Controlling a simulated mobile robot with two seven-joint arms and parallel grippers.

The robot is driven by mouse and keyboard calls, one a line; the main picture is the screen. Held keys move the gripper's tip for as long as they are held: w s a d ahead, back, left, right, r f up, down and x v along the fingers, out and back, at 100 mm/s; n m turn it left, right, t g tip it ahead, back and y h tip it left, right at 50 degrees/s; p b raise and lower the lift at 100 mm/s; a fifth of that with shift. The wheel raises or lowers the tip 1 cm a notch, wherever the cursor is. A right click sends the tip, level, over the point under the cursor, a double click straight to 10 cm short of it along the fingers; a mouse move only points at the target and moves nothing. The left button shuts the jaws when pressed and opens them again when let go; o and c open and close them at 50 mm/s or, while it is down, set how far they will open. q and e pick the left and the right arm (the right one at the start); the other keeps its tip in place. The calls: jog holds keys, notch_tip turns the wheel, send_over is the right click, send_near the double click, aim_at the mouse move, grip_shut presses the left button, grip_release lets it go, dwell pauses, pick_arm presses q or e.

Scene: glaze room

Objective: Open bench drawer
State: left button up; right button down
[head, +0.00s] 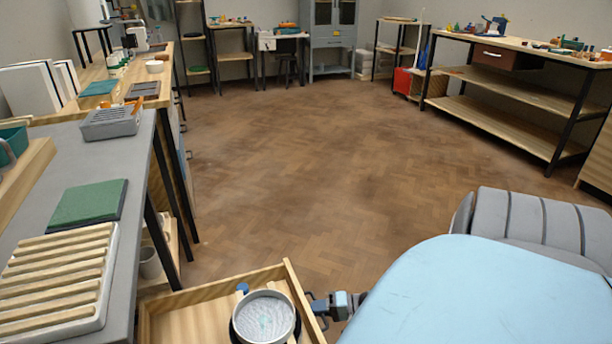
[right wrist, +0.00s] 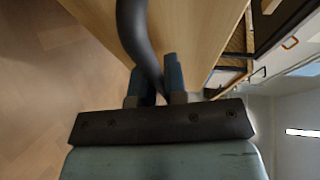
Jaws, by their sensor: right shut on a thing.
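The bench drawer (head: 195,310) is a light wooden box. It stands pulled out from the grey-topped bench (head: 125,185) at the bottom of the head view. A round sieve-like dish (head: 264,318) and a small blue item lie in it. My right gripper (head: 325,306) is at the outer face of the drawer front. In the right wrist view, its blue fingertips (right wrist: 155,78) are shut on the dark curved drawer handle (right wrist: 133,25), beside the wooden front panel (right wrist: 205,30). The drawer's near end is cut off by the picture edge. My left gripper is not in view.
On the bench are a slatted wooden rack (head: 60,275), a green pad (head: 90,202) and a grey basket (head: 110,122). A cup (head: 149,263) stands on the shelf below. The parquet floor (head: 330,150) beyond the drawer is clear. Shelving (head: 510,90) stands far right.

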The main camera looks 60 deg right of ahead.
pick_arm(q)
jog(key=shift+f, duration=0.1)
pick_arm(e)
jog(key=shift+s+d, duration=0.25)
jog(key=shift+d, duration=0.05)
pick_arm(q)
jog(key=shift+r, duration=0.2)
pick_arm(e)
jog(key=c, duration=1.2)
grip_release()
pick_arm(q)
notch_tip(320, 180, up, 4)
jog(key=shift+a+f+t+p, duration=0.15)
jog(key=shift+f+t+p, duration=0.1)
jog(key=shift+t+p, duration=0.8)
pick_arm(e)
jog(key=v, duration=1.3)
jog(key=shift+s+d, duration=0.25)
jog(key=shift+s, duration=0.1)
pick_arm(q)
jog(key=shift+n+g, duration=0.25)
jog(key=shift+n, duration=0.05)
pick_arm(e)
jog(key=shift+s, duration=0.1)
